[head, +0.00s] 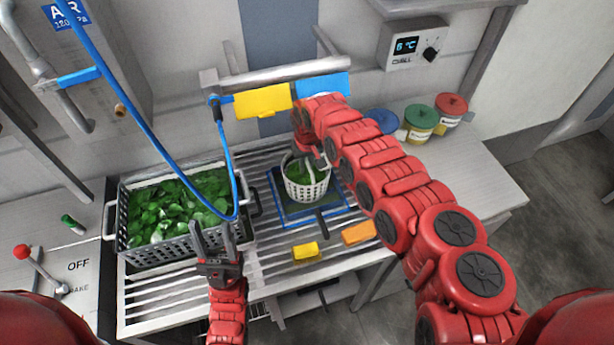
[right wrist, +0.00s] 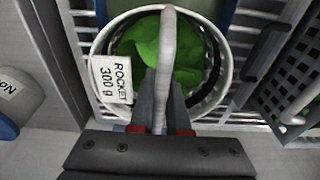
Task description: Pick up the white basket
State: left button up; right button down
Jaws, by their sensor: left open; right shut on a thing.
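The white basket (head: 306,190) holds green leaves and has an arched handle. It stands upright over a blue-edged dark scale or tray (head: 334,216); I cannot tell whether it touches it. In the right wrist view the basket (right wrist: 220,42) carries a label (right wrist: 109,80) reading "ROCKET 300 g". My right gripper (head: 318,160) is over the basket and shut on its handle (right wrist: 167,50); the fingers (right wrist: 161,95) show on either side of it. My left gripper (head: 216,243) is open and empty, in front of the grey crate's right side.
A grey crate (head: 166,252) full of leaves stands on the slatted rack at left, with a blue hose (head: 150,122) hanging over it. Yellow (head: 305,250) and orange (head: 358,233) blocks lie in front. Lidded tubs (head: 421,120) stand at the back right.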

jog(key=shift+w+r, duration=0.1)
jog(key=shift+r, duration=0.1)
dwell(0.6)
jog(key=shift+r+b, duration=0.55)
jog(key=shift+r, duration=0.4)
jog(key=shift+s+r+b, duration=0.2)
jog(key=shift+r+b, duration=0.1)
jog(key=shift+r, duration=0.45)
jog(key=s+a+r+p, duration=0.1)
jog(key=s+a+p, duration=0.2)
jog(key=s+p, duration=1)
jog(key=shift+s+a+r, duration=0.15)
jog(key=shift+s+r, duration=0.05)
jog(key=shift+s, duration=0.95)
